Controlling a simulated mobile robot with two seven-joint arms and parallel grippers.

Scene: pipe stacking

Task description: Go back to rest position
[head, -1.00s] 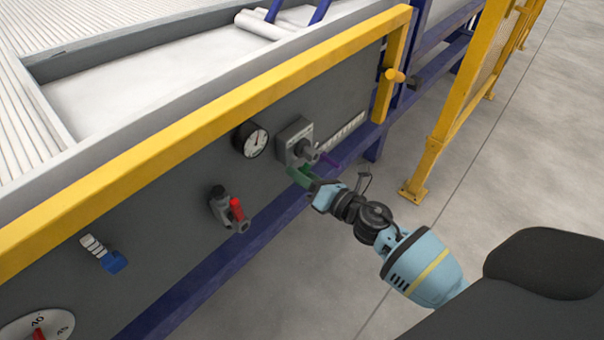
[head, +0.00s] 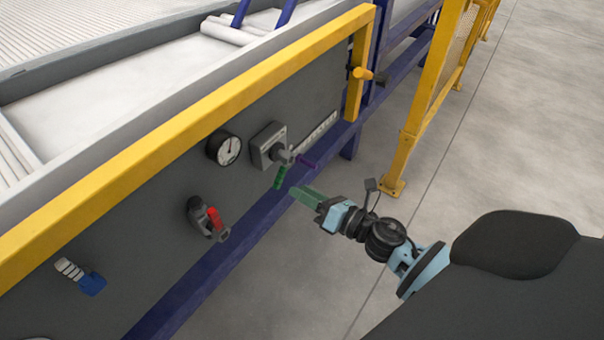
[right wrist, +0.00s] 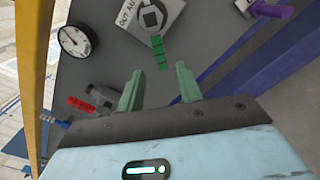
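My right gripper (head: 305,193) is in front of the grey panel, a little off the valve with the green and purple handles (head: 270,150). In the right wrist view its two green fingers (right wrist: 158,92) stand apart with nothing between them. The green handle (right wrist: 159,52) is just beyond the fingertips, apart from them. The purple handle (right wrist: 271,12) is at the upper right of that view. My left gripper is not in either view.
The panel also carries a pressure gauge (head: 224,148), a red-handled valve (head: 209,219) and a blue-handled valve (head: 90,283). A yellow rail (head: 180,140) edges its top. A yellow fence post (head: 405,160) stands to the right. The floor (head: 480,150) beyond is clear.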

